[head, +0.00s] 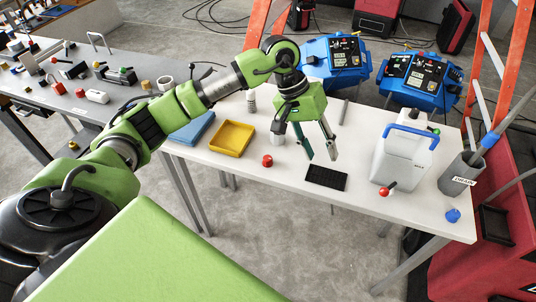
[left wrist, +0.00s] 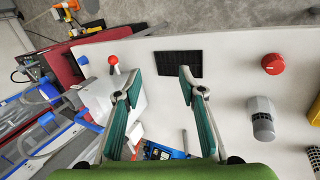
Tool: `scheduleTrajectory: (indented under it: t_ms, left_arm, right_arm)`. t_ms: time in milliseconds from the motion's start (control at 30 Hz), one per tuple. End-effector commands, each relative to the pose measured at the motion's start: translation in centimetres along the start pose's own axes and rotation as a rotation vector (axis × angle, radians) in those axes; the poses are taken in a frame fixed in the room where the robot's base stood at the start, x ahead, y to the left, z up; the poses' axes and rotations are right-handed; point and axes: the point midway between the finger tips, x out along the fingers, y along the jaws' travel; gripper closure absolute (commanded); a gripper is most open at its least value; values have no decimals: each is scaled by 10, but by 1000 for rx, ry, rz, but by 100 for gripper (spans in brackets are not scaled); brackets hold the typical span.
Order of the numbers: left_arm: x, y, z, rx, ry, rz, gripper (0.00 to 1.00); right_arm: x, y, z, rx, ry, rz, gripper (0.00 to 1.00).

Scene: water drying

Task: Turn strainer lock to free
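My left gripper (head: 321,155) is open and empty above the white table, just behind the black mat (head: 326,178). In the left wrist view its two teal fingers (left wrist: 159,72) are apart, with the mat (left wrist: 179,63) beyond the tips. No part is clearly marked as the strainer lock. My right gripper is not in view.
A yellow tray (head: 231,138) lies left. The front table middle is clear.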

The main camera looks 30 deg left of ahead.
Motion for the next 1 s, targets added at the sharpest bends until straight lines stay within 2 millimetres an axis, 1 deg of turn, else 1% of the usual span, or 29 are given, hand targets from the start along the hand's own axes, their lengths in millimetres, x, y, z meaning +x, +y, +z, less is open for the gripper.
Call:
scheduleTrajectory:
  t_ms: [33, 100, 133, 200, 233, 300, 367, 467, 567, 800, 1000]
  left_arm:
    - [-19, -31, -9, 45, 8, -115, 63]
    - [-41, -66, -14, 93, -5, -248, 63]
    - [-50, -78, -15, 107, -13, -293, 63]
    - [-68, -100, -16, 129, -30, -375, 63]
    - [-73, -107, -16, 135, -37, -400, 63]
    - [-82, -118, -16, 144, -51, -441, 63]
    - [-83, -123, -15, 147, -59, -457, 63]
    - [-76, -128, -14, 149, -64, -463, 63]
    - [-61, -135, -13, 149, -65, -461, 63]
    - [-14, -157, -11, 148, -65, -458, 63]
    - [18, -173, -11, 147, -63, -456, 63]
  right_arm:
    - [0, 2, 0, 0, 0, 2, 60]
    - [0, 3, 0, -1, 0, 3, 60]
    - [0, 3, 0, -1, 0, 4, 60]
    - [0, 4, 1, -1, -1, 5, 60]
    - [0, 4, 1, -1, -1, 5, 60]
    - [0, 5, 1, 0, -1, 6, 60]
    - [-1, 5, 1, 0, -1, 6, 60]
    - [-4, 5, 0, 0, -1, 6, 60]
    - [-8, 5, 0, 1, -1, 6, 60]
    - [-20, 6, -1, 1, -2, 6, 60]
    - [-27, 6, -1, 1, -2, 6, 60]
